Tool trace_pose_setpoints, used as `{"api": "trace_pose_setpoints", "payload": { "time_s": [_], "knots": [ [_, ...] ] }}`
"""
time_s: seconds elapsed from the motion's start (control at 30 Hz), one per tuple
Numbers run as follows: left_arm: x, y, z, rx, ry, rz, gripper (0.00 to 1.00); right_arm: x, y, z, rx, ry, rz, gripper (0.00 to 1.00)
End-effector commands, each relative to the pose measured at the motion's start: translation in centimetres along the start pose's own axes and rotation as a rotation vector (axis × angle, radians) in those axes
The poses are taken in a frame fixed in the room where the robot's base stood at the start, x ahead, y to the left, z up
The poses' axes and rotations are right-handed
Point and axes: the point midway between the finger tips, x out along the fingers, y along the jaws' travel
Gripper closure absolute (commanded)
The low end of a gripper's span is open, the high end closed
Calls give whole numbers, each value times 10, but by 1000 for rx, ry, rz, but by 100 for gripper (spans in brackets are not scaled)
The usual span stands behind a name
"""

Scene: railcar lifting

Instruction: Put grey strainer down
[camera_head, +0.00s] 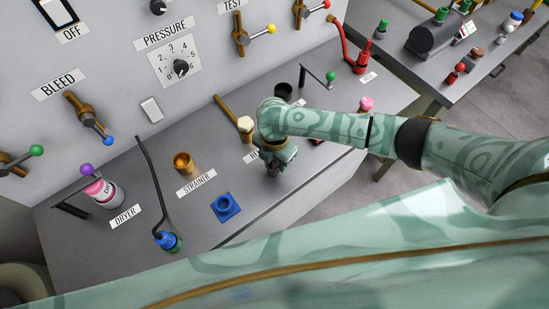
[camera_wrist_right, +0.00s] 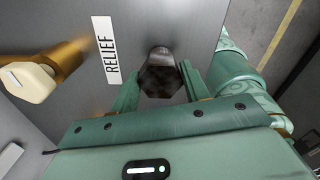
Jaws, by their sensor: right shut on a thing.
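The grey strainer (camera_wrist_right: 160,78), a small grey cylinder with a dark, roughly hexagonal end, is between the two fingers of my right gripper (camera_wrist_right: 158,88) in the right wrist view. The gripper is shut on it. In the head view my right gripper (camera_head: 276,165) points down over the grey bench, near the RELIEF label, and mostly hides the strainer. I cannot tell whether the strainer touches the bench. A brass cup (camera_head: 184,163) stands behind the STRAINER label (camera_head: 196,183), to the left of the gripper. My left gripper is not in view.
A blue square fitting (camera_head: 226,207) is on the bench left of the gripper. A cream-knobbed brass relief handle (camera_wrist_right: 32,80) is close by. The bench's front edge is near the gripper.

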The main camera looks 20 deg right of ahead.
Motion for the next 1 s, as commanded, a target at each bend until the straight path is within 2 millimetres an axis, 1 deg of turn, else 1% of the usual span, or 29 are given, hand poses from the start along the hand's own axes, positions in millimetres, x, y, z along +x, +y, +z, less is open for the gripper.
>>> {"api": "trace_pose_setpoints", "payload": {
  "time_s": [0.17,0.2,0.27,0.3,0.57,0.67,0.77,1.0],
  "knots": [
    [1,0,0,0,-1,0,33,3,0,0,1,0,-1,78],
    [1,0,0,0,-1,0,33,4,0,0,1,-1,-1,51],
    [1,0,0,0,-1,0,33,3,0,0,0,-1,-1,35],
    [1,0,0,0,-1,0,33,3,0,0,0,-1,-1,32],
    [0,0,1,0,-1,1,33,2,0,0,1,-1,-1,32],
    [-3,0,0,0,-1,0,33,-7,0,0,1,-1,1,32],
    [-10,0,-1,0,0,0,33,-26,0,0,0,0,2,32],
    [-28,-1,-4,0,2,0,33,-84,1,0,0,-1,3,32]
  ]
}}
